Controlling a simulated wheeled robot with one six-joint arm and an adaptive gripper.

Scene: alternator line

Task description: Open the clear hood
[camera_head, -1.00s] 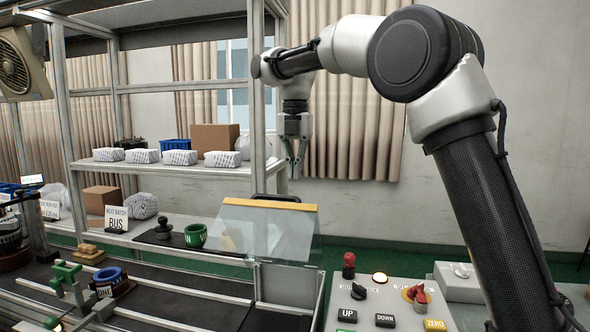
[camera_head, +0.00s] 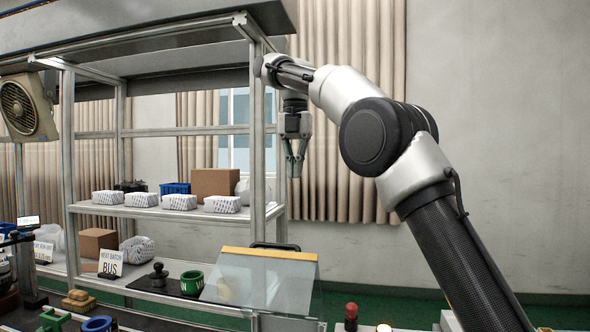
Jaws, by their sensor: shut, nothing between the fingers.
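The clear hood (camera_head: 258,282) is a transparent tilted cover with a yellow strip (camera_head: 270,254) along its top edge. It stands at the lower middle of the head view and looks closed. A dark handle-like bar (camera_head: 275,246) shows just behind the yellow strip. My gripper (camera_head: 295,176) hangs pointing down above and slightly right of the hood, well clear of it. Its fingers are shut and empty. What lies under the hood is hard to make out through the panel.
A metal shelf rack (camera_head: 150,212) with white wrapped packs (camera_head: 180,202) and a cardboard box (camera_head: 214,183) stands behind to the left. A green ring (camera_head: 192,283) and a black knobbed piece (camera_head: 159,275) sit left of the hood. A red knob (camera_head: 351,312) stands to its right.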

